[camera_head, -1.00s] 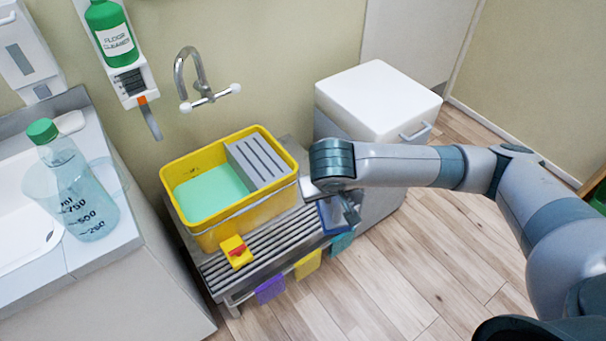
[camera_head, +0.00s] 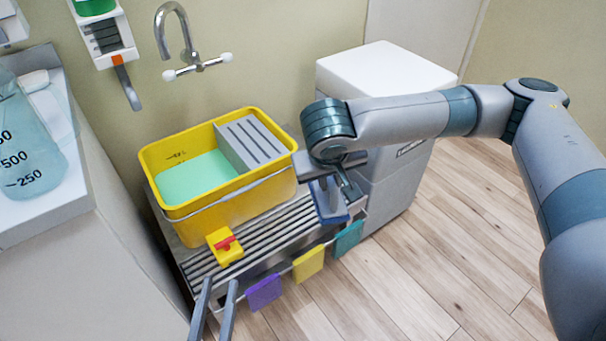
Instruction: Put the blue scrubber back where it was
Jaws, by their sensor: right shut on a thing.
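The blue scrubber (camera_head: 328,203) is at the right end of the slatted metal rack (camera_head: 198,268), beside the yellow bucket. My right gripper (camera_head: 334,188) comes down over it from above and is shut on it; the gripper partly hides it. I cannot tell whether the scrubber touches the slats. My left gripper (camera_head: 214,308) shows only its two grey fingers at the bottom edge, in front of the rack. They are apart with nothing between them.
The yellow bucket (camera_head: 225,196) with green liquid and a grey wringer (camera_head: 250,143) stands on the rack. A yellow-and-red item (camera_head: 224,247) lies at its front. Purple (camera_head: 264,293), yellow (camera_head: 309,263) and teal (camera_head: 349,238) cloths hang along the front. A white-topped cabinet (camera_head: 382,78) stands right.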

